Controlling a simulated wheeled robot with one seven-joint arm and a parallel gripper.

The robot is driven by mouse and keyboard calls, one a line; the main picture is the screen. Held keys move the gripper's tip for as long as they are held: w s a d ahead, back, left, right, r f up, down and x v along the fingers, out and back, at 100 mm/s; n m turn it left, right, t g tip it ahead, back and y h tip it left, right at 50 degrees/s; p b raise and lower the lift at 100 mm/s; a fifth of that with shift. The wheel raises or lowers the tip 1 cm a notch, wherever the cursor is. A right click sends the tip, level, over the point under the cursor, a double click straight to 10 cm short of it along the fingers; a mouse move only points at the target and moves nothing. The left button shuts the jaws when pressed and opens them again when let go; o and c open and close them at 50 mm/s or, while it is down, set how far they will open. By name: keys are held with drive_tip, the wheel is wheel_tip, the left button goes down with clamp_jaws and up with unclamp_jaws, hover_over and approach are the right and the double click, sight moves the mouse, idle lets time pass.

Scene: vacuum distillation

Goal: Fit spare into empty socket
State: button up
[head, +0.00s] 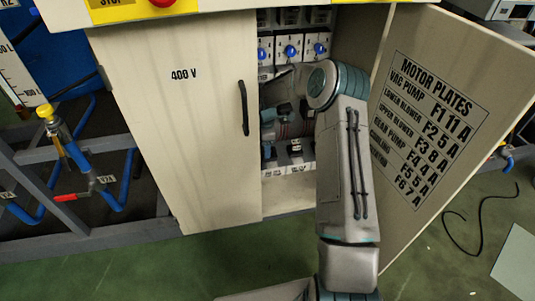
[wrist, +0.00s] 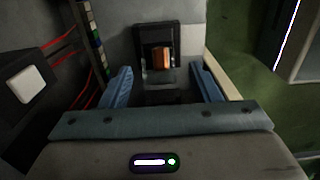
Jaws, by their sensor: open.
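In the wrist view my gripper (wrist: 163,90) is open, with its two blue fingers spread apart. A dark socket-like block (wrist: 144,32) with a copper-coloured part (wrist: 162,57) inside its opening lies just beyond and between the fingertips. I cannot tell whether this is the empty socket or the spare. Nothing shows held between the fingers. In the head view my arm reaches into the open cabinet (head: 180,130) and hides much of its inside. An upper row of white units with blue knobs (head: 290,50) and a lower row of white units (head: 297,166) show around the arm.
The left cabinet door, marked 400 V, is closed. The right door (head: 450,110), with a motor plates list, stands open beside my arm. In the wrist view red wires (wrist: 62,45) and a dark box with a pale square (wrist: 27,84) are at left. A black cable (head: 480,225) lies on the floor.

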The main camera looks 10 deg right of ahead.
drive_tip(key=shift+f, duration=0.95)
drive_tip(key=shift+r, duration=0.1)
drive_tip(key=c, duration=1.2)
drive_tip(key=shift+o, duration=0.2)
wheel_tip(320, 180, up, 4)
drive_tip(key=shift+w+r+p, duration=0.1)
drive_tip(key=shift+p, duration=0.6)
drive_tip(key=s+d+r+p, duration=0.2)
drive_tip(key=s+d+r, duration=0.3)
drive_tip(key=d, duration=0.5)
drive_tip(key=shift+s+d+r+p, duration=0.15)
drive_tip(key=shift+s+r+p, duration=0.25)
drive_tip(key=shift+r, duration=0.5)
